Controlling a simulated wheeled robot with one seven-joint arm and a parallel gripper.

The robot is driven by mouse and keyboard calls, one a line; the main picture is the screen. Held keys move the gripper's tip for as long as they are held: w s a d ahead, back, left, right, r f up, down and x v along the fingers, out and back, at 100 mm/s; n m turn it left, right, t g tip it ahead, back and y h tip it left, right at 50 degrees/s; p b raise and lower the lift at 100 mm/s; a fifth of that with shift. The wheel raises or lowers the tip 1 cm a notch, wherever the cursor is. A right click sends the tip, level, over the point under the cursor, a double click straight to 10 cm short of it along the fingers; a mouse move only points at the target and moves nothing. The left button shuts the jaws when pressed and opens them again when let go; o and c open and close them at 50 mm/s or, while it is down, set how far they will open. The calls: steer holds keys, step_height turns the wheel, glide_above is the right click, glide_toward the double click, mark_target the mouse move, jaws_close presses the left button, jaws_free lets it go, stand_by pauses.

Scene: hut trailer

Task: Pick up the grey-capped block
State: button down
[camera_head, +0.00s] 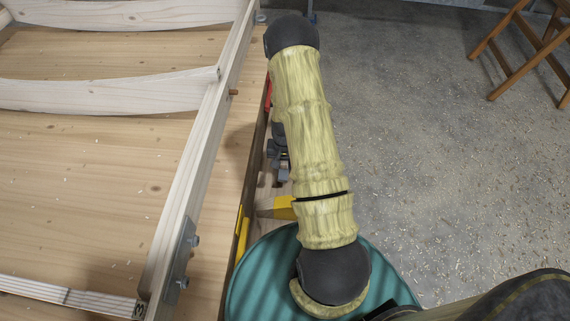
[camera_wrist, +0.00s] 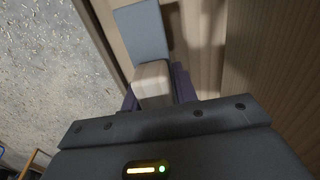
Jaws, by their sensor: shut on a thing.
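In the wrist view a block with a pale beige body (camera_wrist: 152,82) sits between the two dark fingers of my gripper (camera_wrist: 157,90). A flat blue-grey part (camera_wrist: 141,32), which looks like its grey cap, lies beyond the beige part. My gripper is shut on the block, with one finger along each side. The near end of the block is hidden by the gripper housing. In the head view my arm covers most of the area, and I cannot make out the block there. Whether the block touches the wooden surface below it I cannot tell.
A wooden bench (camera_head: 222,190) with a pale timber frame (camera_head: 190,180) fills the left. A yellow tool (camera_head: 277,207) and small dark-grey hardware (camera_head: 279,150) lie beside my arm. A teal round top (camera_head: 262,285) is below it. A wooden chair (camera_head: 520,50) stands far right; the floor between is open.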

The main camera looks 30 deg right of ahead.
step_height(320, 180, up, 10)
steer(key=shift+p, duration=0.65)
steer(key=shift+r, duration=0.1)
stand_by(1.4)
step_height(320, 180, up, 6)
steer(key=p, duration=1)
